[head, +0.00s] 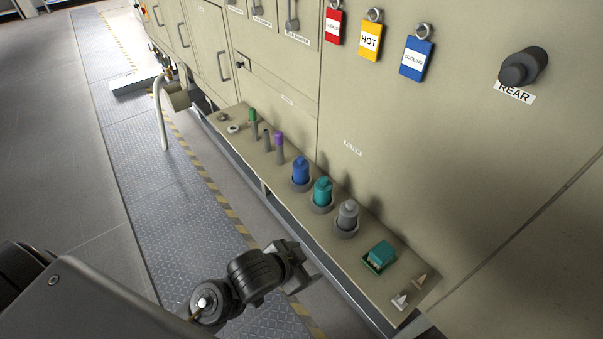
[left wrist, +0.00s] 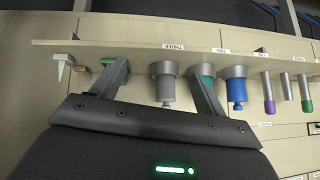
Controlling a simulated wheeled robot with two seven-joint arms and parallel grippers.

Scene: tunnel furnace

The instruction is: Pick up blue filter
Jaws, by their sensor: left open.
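The blue filter (head: 301,172) stands upright in a dark round holder on the narrow shelf in the head view. It also shows in the left wrist view (left wrist: 237,84), where the picture is upside down, just right of my right-hand finger. My left gripper (head: 294,265) is in front of the shelf, nearer to me than the filters. In the left wrist view my left gripper (left wrist: 158,72) is open and empty, its fingers spread on either side of the grey filter (left wrist: 164,88) without holding it. My right gripper is not in view.
A teal filter (head: 322,190) stands beside the blue one, then the grey filter (head: 347,214). A green box (head: 379,257) and small pointed pieces lie toward the shelf's near end. Thin green and purple-topped (head: 279,145) cylinders stand farther along. The machine wall rises behind.

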